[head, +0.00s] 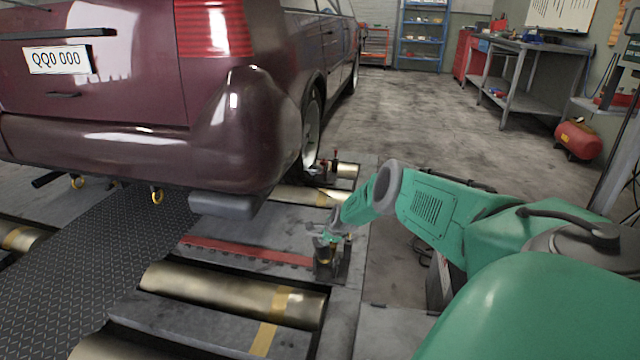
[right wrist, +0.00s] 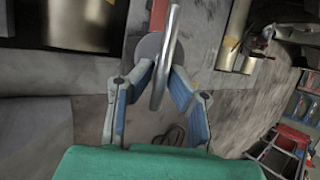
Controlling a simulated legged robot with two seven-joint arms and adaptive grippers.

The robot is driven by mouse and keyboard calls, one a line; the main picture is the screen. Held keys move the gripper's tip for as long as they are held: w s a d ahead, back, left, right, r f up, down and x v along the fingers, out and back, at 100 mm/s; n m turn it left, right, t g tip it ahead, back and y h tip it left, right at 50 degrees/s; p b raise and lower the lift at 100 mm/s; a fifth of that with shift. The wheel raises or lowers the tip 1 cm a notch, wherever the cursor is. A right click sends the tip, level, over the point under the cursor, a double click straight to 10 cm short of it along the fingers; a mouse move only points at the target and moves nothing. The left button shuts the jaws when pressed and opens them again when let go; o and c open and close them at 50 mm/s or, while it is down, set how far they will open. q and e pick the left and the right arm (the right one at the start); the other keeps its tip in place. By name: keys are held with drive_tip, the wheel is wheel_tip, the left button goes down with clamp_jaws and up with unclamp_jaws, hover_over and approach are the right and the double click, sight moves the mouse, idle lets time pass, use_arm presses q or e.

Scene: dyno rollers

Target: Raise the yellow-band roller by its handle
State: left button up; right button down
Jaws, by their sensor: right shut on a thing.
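A brass-coloured roller with a yellow band (head: 200,285) lies in the floor bed at the lower middle of the head view. My right gripper (head: 326,234) is low beside the right end of the bed, near a small dark upright fitting (head: 323,256). In the right wrist view a silver bar-shaped handle (right wrist: 172,35) on a round grey base runs between the fingers of my right gripper (right wrist: 163,70), which are shut on it. I cannot see how the handle joins the roller. My left gripper is not in view.
A dark red car (head: 130,130) stands over the bed, its bumper close behind the roller. Another brass roller (head: 290,194) lies farther back, near the car's wheel (head: 312,130). A red strip (head: 245,251) crosses the bed. The floor (head: 420,90) beyond my right arm is open.

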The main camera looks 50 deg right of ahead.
drive_tip(key=shift+w+d+r, duration=0.3)
drive_tip(key=shift+w+r, duration=0.4)
drive_tip(key=shift+w, duration=0.15)
drive_tip(key=c, duration=1.6)
unclamp_jaws()
drive_tip(key=shift+a, duration=0.1)
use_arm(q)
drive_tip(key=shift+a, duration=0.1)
use_arm(e)
drive_tip(key=shift+s, duration=0.2)
drive_tip(key=shift+s+d+r, duration=0.25)
drive_tip(key=shift+r, duration=0.1)
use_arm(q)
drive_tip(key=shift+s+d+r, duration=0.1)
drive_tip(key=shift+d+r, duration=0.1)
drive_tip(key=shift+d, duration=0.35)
use_arm(e)
drive_tip(key=v, duration=1.1)
drive_tip(key=shift+s+a+r, duration=0.15)
drive_tip(key=shift+a, duration=0.15)
